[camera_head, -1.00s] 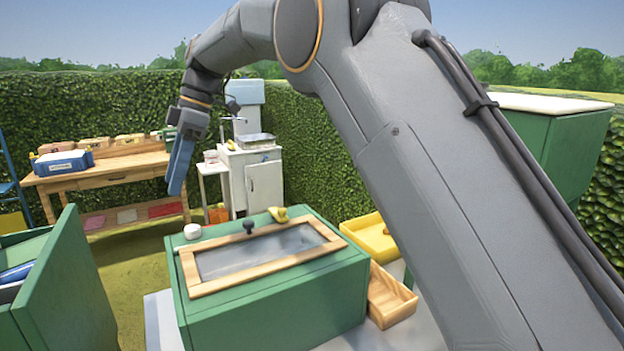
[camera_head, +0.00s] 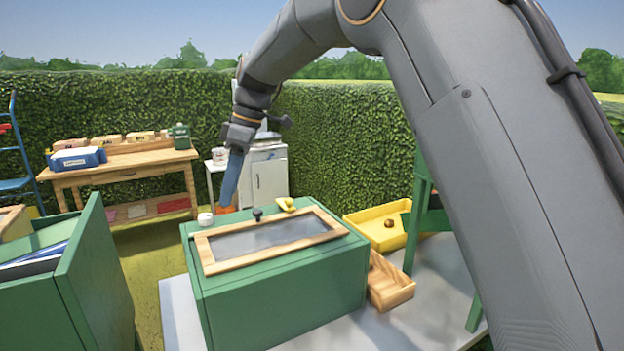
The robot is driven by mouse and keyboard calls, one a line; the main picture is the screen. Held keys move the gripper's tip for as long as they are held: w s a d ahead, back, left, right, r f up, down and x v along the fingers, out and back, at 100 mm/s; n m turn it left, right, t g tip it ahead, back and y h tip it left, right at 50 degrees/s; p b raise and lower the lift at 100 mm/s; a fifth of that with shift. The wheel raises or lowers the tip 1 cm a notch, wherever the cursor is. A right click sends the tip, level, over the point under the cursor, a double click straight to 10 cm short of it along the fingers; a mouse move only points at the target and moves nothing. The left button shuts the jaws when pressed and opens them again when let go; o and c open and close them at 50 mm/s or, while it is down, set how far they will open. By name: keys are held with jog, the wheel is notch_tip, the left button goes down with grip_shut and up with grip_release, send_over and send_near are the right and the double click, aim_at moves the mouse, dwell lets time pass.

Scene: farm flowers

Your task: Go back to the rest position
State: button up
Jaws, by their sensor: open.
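My gripper (camera_head: 231,182) hangs at the end of my arm, left of the picture's middle, with its blue fingers pointing down. It is above and behind the green box (camera_head: 285,300), apart from it as far as I can see. The fingers overlap in this view and nothing shows between them. The box has a wood-framed glass lid (camera_head: 216,262) that lies closed. A dark knob (camera_head: 257,214), a small yellow object (camera_head: 286,204) and a white round object (camera_head: 205,219) are along the far edge of the box.
A yellow tray (camera_head: 372,229) holds a small brown object (camera_head: 389,223). A wooden bin (camera_head: 390,287) is beside the green box. A green cabinet (camera_head: 95,275) stands at left. A wooden workbench (camera_head: 122,172) and a white cabinet (camera_head: 270,178) stand before the hedge.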

jog(key=s+d+f+m+t+h, duration=0.1)
jog(key=s+d+f+m, duration=0.25)
jog(key=d, duration=0.55)
jog(key=s+d+f+m+t, duration=0.15)
jog(key=d+f+m, duration=0.35)
jog(key=d, duration=0.5)
jog(key=s+d+f+m+h, duration=0.1)
jog(key=s+d+f+m, duration=0.25)
jog(key=d, duration=0.55)
jog(key=s+d+f+m+h, duration=0.1)
jog(key=s+d+f+m, duration=0.55)
jog(key=s+d, duration=0.45)
jog(key=s+a+f+g+b, duration=0.1)
jog(key=s+f+b, duration=0.4)
jog(key=f+b, duration=0.2)
jog(key=shift+s+a+f+m+g, duration=0.15)
jog(key=shift+s+f+m+g, duration=0.05)
jog(key=shift+s+m+g, duration=0.15)
